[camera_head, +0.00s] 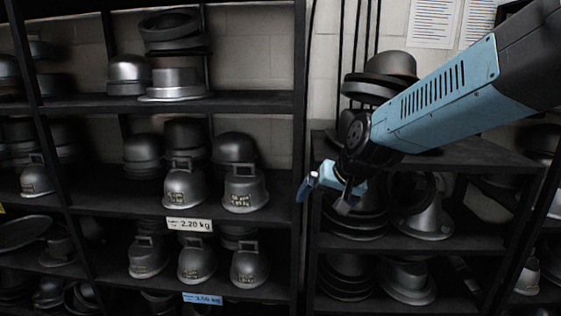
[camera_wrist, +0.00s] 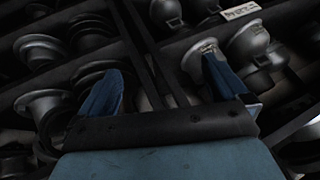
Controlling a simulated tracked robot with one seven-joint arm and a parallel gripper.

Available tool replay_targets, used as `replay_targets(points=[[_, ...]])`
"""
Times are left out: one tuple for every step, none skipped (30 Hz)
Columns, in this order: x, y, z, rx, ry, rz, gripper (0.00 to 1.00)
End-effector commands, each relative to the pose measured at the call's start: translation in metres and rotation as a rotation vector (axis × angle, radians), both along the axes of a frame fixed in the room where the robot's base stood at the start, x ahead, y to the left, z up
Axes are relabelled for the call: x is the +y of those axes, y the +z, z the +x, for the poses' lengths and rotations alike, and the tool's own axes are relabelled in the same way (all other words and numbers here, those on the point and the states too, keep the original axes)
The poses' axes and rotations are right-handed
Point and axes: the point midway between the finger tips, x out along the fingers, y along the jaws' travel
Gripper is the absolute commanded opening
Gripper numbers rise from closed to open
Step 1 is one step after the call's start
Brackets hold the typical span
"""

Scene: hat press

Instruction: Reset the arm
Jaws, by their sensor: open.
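My gripper (camera_head: 328,187) hangs at the end of my blue arm, in front of the right-hand shelf unit in the head view. In the wrist view my gripper (camera_wrist: 160,88) shows two blue fingers spread wide apart, with nothing between them. The fingers point toward the shelves. The head view shows the gripper side-on, and part of it is hidden behind the dark wrist.
The left shelf unit (camera_head: 190,104) holds several grey metal hat forms, with one form (camera_head: 244,187) on its middle shelf. The right shelf unit (camera_head: 450,155) holds stacked dark rings and a flanged form (camera_head: 424,215) close behind my gripper. Weight labels (camera_head: 189,225) mark the shelf edges.

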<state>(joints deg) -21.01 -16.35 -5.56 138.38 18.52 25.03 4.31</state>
Motion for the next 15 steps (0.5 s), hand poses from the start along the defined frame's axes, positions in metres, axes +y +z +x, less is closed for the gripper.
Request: replay_targets(points=[[-0.013,0.009,-0.01,-0.008,0.001,-0.014,1.0],[-0.019,0.013,-0.016,-0.009,0.004,-0.024,1.0],[-0.028,0.018,-0.024,-0.01,0.008,-0.041,1.0],[-0.034,0.021,-0.031,-0.011,0.011,-0.054,1.0],[-0.041,0.024,-0.037,-0.011,0.014,-0.067,1.0],[-0.049,0.028,-0.046,-0.011,0.016,-0.085,1.0],[-0.056,0.031,-0.053,-0.012,0.017,-0.099,1.0],[-0.062,0.034,-0.06,-0.011,0.017,-0.113,1.0],[-0.07,0.037,-0.07,-0.01,0.016,-0.133,1.0],[-0.076,0.039,-0.077,-0.009,0.015,-0.149,1.0],[-0.082,0.041,-0.084,-0.009,0.015,-0.166,1.0],[-0.09,0.044,-0.094,-0.006,0.012,-0.188,1.0],[-0.095,0.045,-0.102,-0.004,0.01,-0.203,1.0],[-0.101,0.047,-0.109,-0.002,0.007,-0.22,1.0],[-0.107,0.048,-0.118,0.001,0.003,-0.24,1.0]])
